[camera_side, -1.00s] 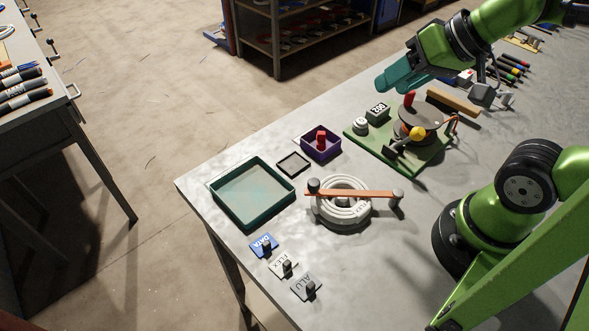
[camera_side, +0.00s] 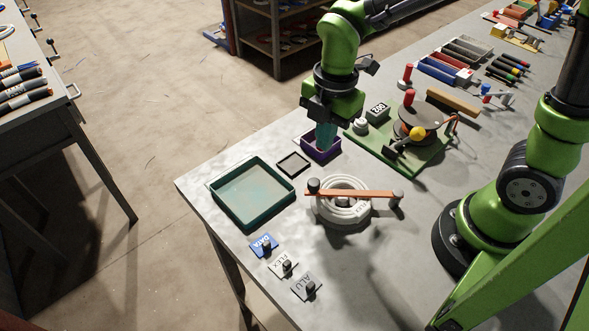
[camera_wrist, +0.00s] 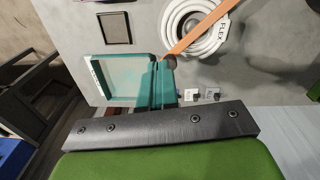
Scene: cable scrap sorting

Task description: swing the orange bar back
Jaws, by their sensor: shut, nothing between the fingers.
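The orange bar (camera_side: 365,194) lies across the top of a white cable coil (camera_side: 340,212). Its left end is at a dark knob (camera_side: 313,185) and its right end at a grey post (camera_side: 397,199). The bar also crosses the coil in the wrist view (camera_wrist: 203,29), where the coil (camera_wrist: 222,38) carries a FLEX label. My gripper (camera_side: 325,146) points down at the purple bin (camera_side: 310,152), behind the bar and coil, apart from both. Its teal fingers, also in the wrist view (camera_wrist: 164,66), are shut and empty. They hide most of the bin's inside.
A teal tray (camera_side: 287,198) and a small black frame (camera_side: 305,168) lie left of the coil. DATA, FLEX and ALU tags (camera_side: 264,245) stand in front. A green board with a turntable (camera_side: 384,158) is to the right. Bare table lies right of the coil.

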